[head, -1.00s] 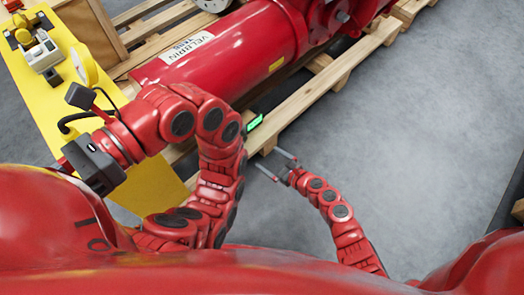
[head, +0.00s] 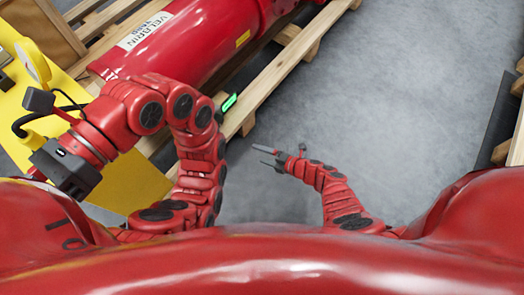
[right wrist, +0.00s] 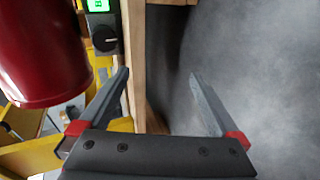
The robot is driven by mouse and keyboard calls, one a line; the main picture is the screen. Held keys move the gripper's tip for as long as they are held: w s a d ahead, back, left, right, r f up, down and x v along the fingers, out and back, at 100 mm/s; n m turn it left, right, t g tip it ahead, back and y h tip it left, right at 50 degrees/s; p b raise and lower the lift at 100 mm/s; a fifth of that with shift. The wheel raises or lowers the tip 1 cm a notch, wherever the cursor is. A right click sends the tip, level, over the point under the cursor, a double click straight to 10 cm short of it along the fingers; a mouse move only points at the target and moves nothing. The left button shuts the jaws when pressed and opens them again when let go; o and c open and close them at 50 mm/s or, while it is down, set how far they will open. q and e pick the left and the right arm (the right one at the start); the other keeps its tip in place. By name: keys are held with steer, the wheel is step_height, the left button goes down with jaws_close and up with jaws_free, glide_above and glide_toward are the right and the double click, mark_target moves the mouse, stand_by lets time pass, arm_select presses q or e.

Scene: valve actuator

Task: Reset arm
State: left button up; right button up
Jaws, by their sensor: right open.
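My right arm reaches up from the bottom of the head view. Its gripper (head: 264,157) is open and empty over the grey floor, to the right of the pallet. In the right wrist view its two fingers (right wrist: 160,76) are spread apart with nothing between them. My left arm is folded at the left of the head view, over the yellow table. Its dark gripper body (head: 66,168) is near the table, but the fingers cannot be made out.
A red labelled actuator cylinder (head: 190,38) lies on a wooden pallet (head: 285,65). A small lit green screen (head: 229,102) sits by the pallet's edge. A yellow table (head: 110,178) is at left. Grey floor (head: 400,90) is clear at right, with dark and wooden edges beyond.

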arm_select(q)
steer(key=shift+f, duration=0.1)
arm_select(e)
steer(key=shift+s+f+m, duration=0.1)
steer(key=shift+m, duration=0.7)
